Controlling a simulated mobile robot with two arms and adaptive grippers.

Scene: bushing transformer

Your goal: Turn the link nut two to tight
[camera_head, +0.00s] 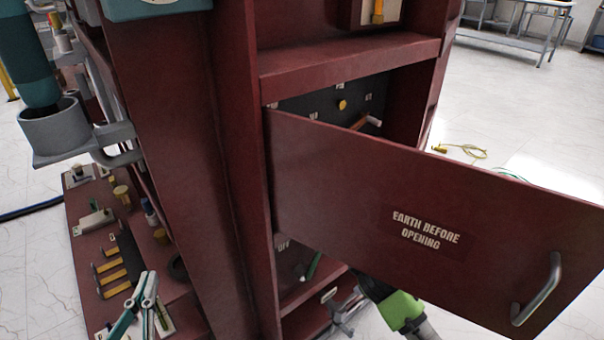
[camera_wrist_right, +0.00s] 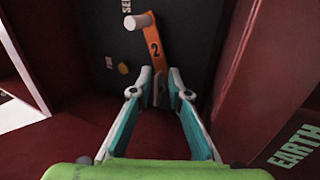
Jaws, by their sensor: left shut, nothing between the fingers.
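The orange link marked 2 (camera_wrist_right: 154,55) stands against the dark panel inside the cabinet, in the right wrist view. A pale round post (camera_wrist_right: 138,20) is at its upper end. My right gripper (camera_wrist_right: 159,82) has its fingers on either side of the link's lower end. A small grey part shows between the tips; I cannot tell whether they touch it or whether it is the nut. In the head view the door hides this gripper. My left gripper (camera_head: 150,280) is shut and empty over the red shelf at lower left.
The open cabinet door (camera_head: 340,190), with its earth warning label (camera_head: 430,230) and grey handle (camera_head: 537,290), stands in front of the compartment. The red shelf (camera_head: 85,210) at left holds several yellow parts. A yellow cable (camera_head: 465,151) lies on the floor.

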